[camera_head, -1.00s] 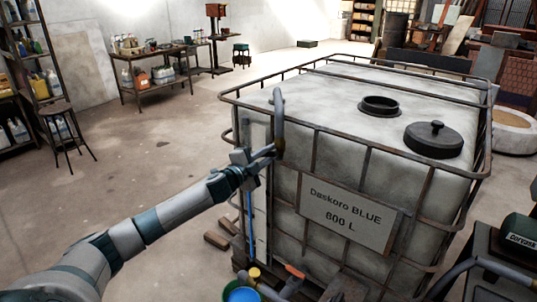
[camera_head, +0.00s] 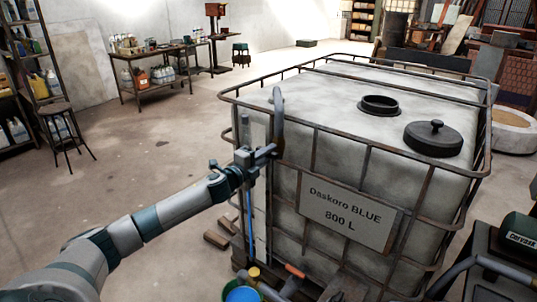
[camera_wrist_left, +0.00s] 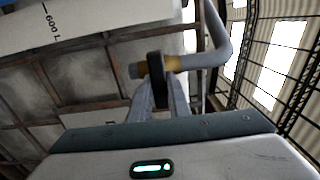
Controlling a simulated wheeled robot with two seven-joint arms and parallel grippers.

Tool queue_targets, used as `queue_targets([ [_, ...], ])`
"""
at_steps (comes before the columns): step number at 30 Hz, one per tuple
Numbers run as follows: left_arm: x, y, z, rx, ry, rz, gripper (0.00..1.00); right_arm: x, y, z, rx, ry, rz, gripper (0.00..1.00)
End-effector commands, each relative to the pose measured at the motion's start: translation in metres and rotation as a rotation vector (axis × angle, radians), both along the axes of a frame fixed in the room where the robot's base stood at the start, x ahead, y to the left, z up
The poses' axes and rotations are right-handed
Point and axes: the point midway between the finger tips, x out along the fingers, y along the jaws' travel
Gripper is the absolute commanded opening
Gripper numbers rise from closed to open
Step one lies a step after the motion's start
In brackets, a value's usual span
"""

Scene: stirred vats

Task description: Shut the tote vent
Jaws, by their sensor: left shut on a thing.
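The white caged tote (camera_head: 335,175) stands in the middle, labelled Daskoro BLUE 800 L. A bent grey pipe (camera_head: 279,112) rises at its near left corner; I take it for the vent. My left gripper (camera_head: 267,153) is at the pipe's lower end. In the left wrist view, the pipe (camera_wrist_left: 212,50) has a brass-coloured collar and a dark upright piece (camera_wrist_left: 157,80) at its end. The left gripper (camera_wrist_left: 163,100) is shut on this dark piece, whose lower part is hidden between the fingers. My right gripper is not in view.
The tote's top has an open round port (camera_head: 380,106) with a black lid (camera_head: 433,138) lying beside it. Cage bars surround the tote.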

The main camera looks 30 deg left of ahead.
Motion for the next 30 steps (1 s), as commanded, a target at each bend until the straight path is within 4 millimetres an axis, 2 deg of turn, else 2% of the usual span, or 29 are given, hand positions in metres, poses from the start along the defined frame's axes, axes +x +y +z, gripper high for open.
queue_targets([
  [3, 0.000, -0.001, -0.001, 0.003, 0.000, -0.002, 0.00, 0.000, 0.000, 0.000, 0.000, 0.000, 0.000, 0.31],
  [4, 0.000, -0.001, -0.001, 0.002, 0.000, -0.002, 0.24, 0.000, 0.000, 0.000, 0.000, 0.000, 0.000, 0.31],
  [6, 0.000, -0.001, -0.001, 0.002, 0.000, -0.002, 0.35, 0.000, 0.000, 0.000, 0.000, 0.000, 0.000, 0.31],
  [20, -0.005, 0.001, -0.002, 0.001, 0.001, 0.000, 0.35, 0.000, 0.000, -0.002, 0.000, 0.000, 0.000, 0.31],
  [26, -0.022, 0.002, -0.004, 0.002, 0.002, -0.001, 0.35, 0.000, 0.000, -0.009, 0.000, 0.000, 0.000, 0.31],
  [30, -0.040, 0.003, -0.005, 0.001, 0.002, -0.001, 0.35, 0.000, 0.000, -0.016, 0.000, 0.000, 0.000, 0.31],
])
